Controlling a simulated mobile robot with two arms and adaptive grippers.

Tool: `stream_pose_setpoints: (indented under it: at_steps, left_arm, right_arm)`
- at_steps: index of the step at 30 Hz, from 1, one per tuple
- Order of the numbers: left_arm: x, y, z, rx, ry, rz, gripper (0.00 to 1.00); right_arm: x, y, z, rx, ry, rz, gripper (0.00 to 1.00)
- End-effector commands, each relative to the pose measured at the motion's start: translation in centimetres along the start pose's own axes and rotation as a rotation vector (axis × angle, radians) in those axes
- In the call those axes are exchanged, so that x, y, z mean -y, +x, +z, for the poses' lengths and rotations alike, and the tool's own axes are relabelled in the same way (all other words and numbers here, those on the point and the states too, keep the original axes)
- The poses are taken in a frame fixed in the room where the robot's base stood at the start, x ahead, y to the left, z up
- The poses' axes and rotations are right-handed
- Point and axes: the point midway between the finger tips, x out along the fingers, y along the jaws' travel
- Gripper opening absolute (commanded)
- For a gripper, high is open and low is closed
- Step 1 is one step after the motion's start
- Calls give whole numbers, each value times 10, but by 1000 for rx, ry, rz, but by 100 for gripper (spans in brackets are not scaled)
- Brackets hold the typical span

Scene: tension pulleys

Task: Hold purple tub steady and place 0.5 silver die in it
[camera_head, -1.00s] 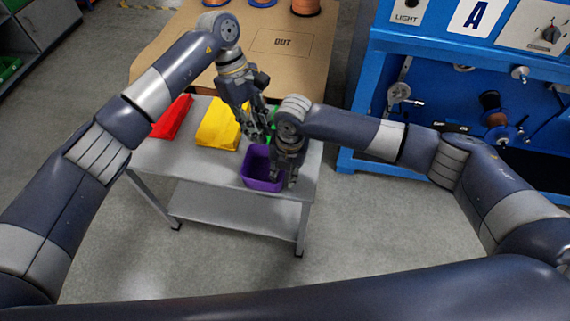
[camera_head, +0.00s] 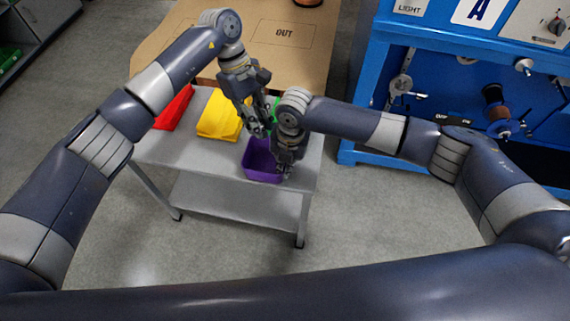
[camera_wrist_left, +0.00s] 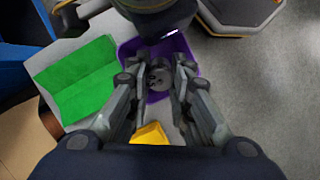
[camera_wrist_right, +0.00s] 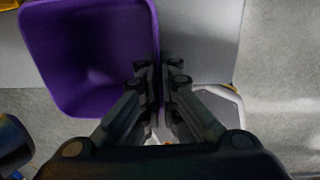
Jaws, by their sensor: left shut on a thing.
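The purple tub (camera_head: 256,166) stands on the near right part of the grey table, open side up. My right gripper (camera_head: 286,172) is at its right wall. In the right wrist view its fingers (camera_wrist_right: 160,82) lie on both sides of the rim of the tub (camera_wrist_right: 85,60), shut on that wall. My left gripper (camera_head: 265,133) is above the tub's far side, pointing down. In the left wrist view its fingers (camera_wrist_left: 160,77) are shut on a small grey, silver-looking die (camera_wrist_left: 160,79), with the tub (camera_wrist_left: 128,50) below. The die is hidden in the head view.
A yellow bin (camera_head: 217,118) and a red bin (camera_head: 175,108) stand left of the tub on the grey table (camera_head: 190,150). A green bin (camera_wrist_left: 75,82) is beside the tub, mostly hidden in the head view. A blue workstation (camera_head: 355,120) stands at right.

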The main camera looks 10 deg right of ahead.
Motion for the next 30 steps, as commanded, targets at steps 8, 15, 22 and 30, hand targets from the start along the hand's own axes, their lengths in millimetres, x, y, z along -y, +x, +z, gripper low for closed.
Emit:
stream_pose_setpoints:
  at_steps: [8, 15, 22, 30]
  left_arm:
    - [0, 19, -6, 1, -1, 0, 0]
    - [0, 34, -12, 1, -1, 1, 0]
    - [0, 50, -18, 1, -1, 0, 0]
    - [0, 68, -24, 1, 0, -1, 0]
  right_arm:
    - [0, 0, 0, 1, 0, 0, 0]
    - [0, 0, 0, 1, 0, 0, 0]
    - [0, 0, 0, 1, 0, 0, 0]
    - [0, 0, 0, 1, 0, 0, 0]
